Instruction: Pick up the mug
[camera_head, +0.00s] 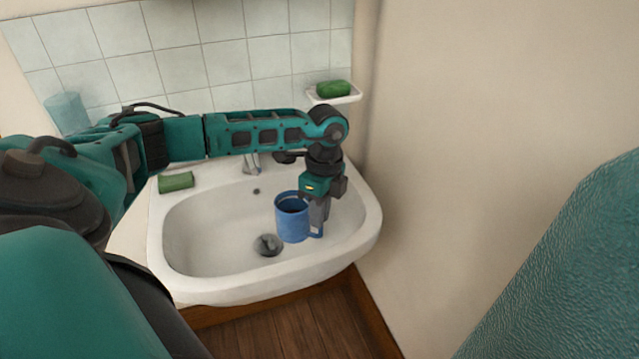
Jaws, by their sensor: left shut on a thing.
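A blue mug (291,221) is in the middle right of the head view, over the bowl of the white sink. Its open top faces up and its handle is on the right, by my gripper. My left gripper (317,225) points down at the mug's right side and is shut on the mug at its handle side. The fingers partly hide the handle. I cannot tell whether the mug's bottom touches the sink. My right gripper is not in view.
The white sink (190,250) has a drain (268,245) and a tap (251,164) behind my arm. A green soap bar (176,181) lies on the left rim. Another green bar (333,89) sits on a wall dish (350,97). A bare wall (480,120) stands close on the right.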

